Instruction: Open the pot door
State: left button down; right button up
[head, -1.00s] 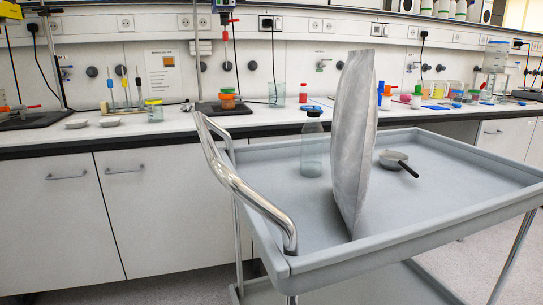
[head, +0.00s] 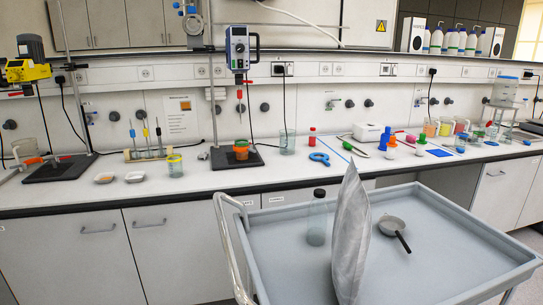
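No pot with a door can be made out for certain. A small round grey pan (head: 391,225) with a black handle lies on the grey cart, right of the upright silver pouch (head: 350,245). A small orange jar (head: 241,150) stands on the black stand base on the bench; whether it has a lid or door cannot be told. Neither of my grippers is in view.
The cart's grey tray (head: 440,265) also holds a clear bottle (head: 317,222) with a dark cap. Behind it runs a white bench (head: 215,178) with stands, beakers and several small coloured items. Cabinets (head: 90,260) lie below.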

aim_at(83, 258)
jog(key=u, duration=1.5)
jog(key=i+j, duration=0.2)
jog(key=i, duration=0.2)
jog(key=i+j, duration=0.2)
jog(key=i, duration=0.25)
jog(key=i+j, duration=0.25)
jog(key=i, duration=0.15)
